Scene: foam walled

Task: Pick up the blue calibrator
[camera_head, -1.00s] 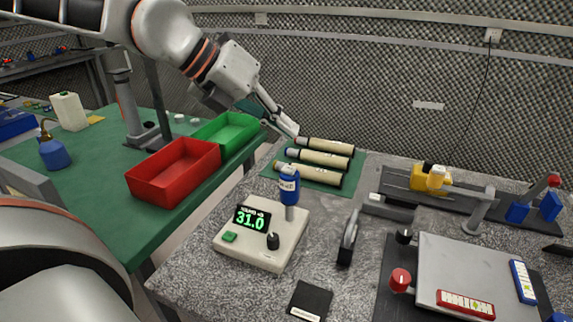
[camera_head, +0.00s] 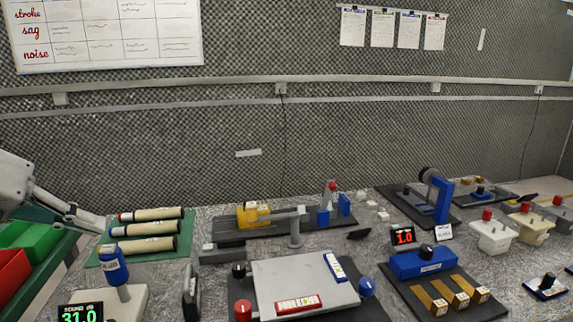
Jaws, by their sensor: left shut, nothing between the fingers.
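The blue calibrator (camera_head: 114,266) appears to be the upright blue cylinder with a white label, at the lower left. It sits on the grey post of a pale sound meter (camera_head: 128,300) whose display, cut by the bottom edge, reads 31.0. My left gripper (camera_head: 97,222) is shut and empty. Its tips are above and behind the calibrator, apart from it, by the left ends of the cream tubes. My right gripper is out of view.
Several cream tubes (camera_head: 150,228) lie on a green mat behind the calibrator. A dark upright device (camera_head: 190,293) stands to its right, then a grey plate rig (camera_head: 300,275). Red (camera_head: 12,272) and green (camera_head: 42,243) bins are at far left. A foam wall (camera_head: 330,140) closes the back.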

